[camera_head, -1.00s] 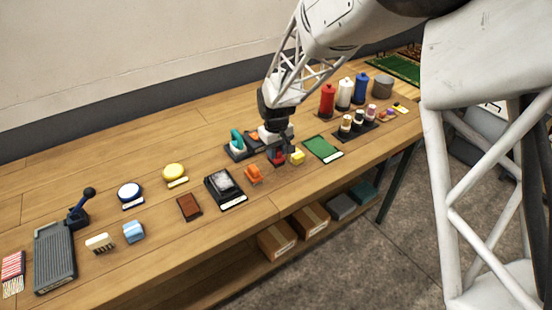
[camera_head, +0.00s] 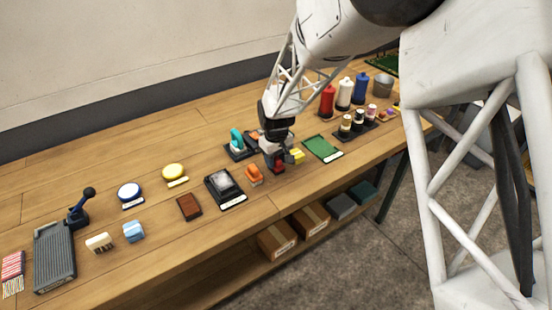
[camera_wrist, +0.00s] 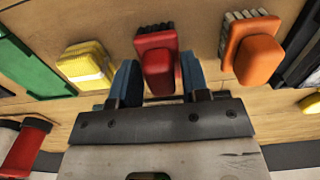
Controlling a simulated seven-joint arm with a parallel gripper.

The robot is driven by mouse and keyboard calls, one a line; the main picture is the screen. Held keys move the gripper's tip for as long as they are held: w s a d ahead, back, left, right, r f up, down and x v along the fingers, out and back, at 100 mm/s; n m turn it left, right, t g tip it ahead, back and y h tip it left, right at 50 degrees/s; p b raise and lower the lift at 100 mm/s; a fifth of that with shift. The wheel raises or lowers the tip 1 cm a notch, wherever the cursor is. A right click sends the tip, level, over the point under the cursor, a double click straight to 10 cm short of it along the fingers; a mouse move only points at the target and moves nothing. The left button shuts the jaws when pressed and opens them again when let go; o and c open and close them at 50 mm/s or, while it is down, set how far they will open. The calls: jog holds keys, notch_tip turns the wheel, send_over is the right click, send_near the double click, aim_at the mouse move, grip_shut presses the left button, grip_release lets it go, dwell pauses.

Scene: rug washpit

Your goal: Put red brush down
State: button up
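The red brush (camera_wrist: 157,60) is between the two blue fingertips of my gripper (camera_wrist: 160,82) in the wrist view. In the head view the red brush (camera_head: 278,167) shows below my gripper (camera_head: 275,154), at or very near the table top. Its underside is hidden, so I cannot tell whether it touches the wood. It stands between the yellow brush (camera_wrist: 88,65) and the orange brush (camera_wrist: 254,52), apart from both.
The wooden table (camera_head: 120,265) also bears a green pad (camera_head: 323,148), a black tray (camera_head: 226,188) and a teal-handled tool (camera_head: 237,142). Red, white and blue bottles (camera_head: 360,88) stand at the back right. Bare wood lies in front of the brushes.

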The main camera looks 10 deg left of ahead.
aim_at(276, 158)
jog(key=shift+o, duration=0.7)
notch_tip(276, 158, up, 12)
jog(key=shift+r, duration=0.15)
dwell(1.0)
